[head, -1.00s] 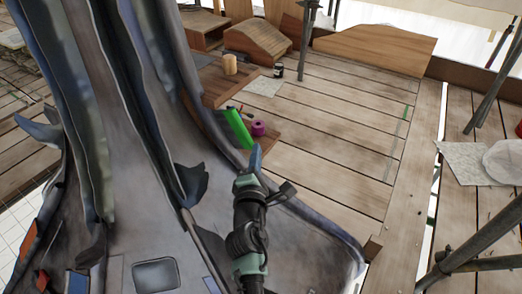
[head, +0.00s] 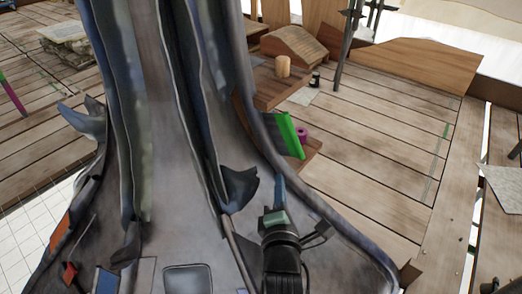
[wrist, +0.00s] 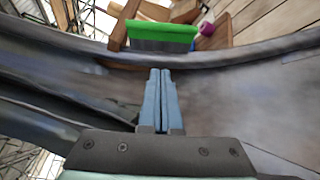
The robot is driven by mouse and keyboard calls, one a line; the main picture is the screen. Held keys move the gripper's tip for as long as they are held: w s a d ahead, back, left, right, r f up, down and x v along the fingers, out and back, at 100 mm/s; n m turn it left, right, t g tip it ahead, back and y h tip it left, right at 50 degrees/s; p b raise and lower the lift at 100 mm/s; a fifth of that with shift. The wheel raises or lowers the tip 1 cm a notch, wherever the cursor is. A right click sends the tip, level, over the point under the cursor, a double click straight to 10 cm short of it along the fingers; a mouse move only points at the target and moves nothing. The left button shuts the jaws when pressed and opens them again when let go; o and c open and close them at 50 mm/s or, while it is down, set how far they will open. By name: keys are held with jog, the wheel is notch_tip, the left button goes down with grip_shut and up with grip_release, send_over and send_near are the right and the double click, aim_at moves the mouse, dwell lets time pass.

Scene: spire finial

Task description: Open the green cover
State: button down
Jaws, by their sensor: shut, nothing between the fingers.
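The green cover (head: 290,134) is a bright green, slanted panel beside the right edge of the large grey curved structure, right of centre in the head view. In the wrist view the green cover (wrist: 162,35) lies straight ahead of the fingers, beyond the grey curved edge. My gripper (head: 279,180) has blue fingers pressed together with nothing between them. In the wrist view my gripper (wrist: 161,72) points at the cover with a gap between. I cannot tell whether the cover is hinged or closed.
The grey curved structure (head: 170,120) rises close on the left, and its raised edge lies between my gripper and the cover. A purple roll (head: 303,133) sits just right of the cover. A wooden cylinder (head: 283,66) and a dark jar (head: 315,80) stand behind. The plank floor is clear at right.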

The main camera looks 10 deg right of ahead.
jog(key=b, duration=0.4)
send_near(296, 138)
jog(key=w+a+f, duration=0.2)
jog(key=w+a, duration=0.2)
jog(key=w+d, duration=0.1)
jog(key=w+d+b, duration=0.1)
jog(key=shift+w+d+r, duration=0.15)
jog(key=shift+d+r, duration=0.1)
jog(key=shift+d, duration=0.1)
jog(key=shift+w+d+r, duration=0.15)
jog(key=shift+w+d, duration=0.1)
jog(key=shift+d, duration=0.05)
jog(key=shift+w+d+r, duration=0.15)
jog(key=shift+w+d, duration=0.15)
jog(key=shift+d, duration=0.25)
jog(key=shift+w+d+r, duration=0.15)
jog(key=shift+w+d, duration=0.15)
jog(key=shift+d, duration=0.2)
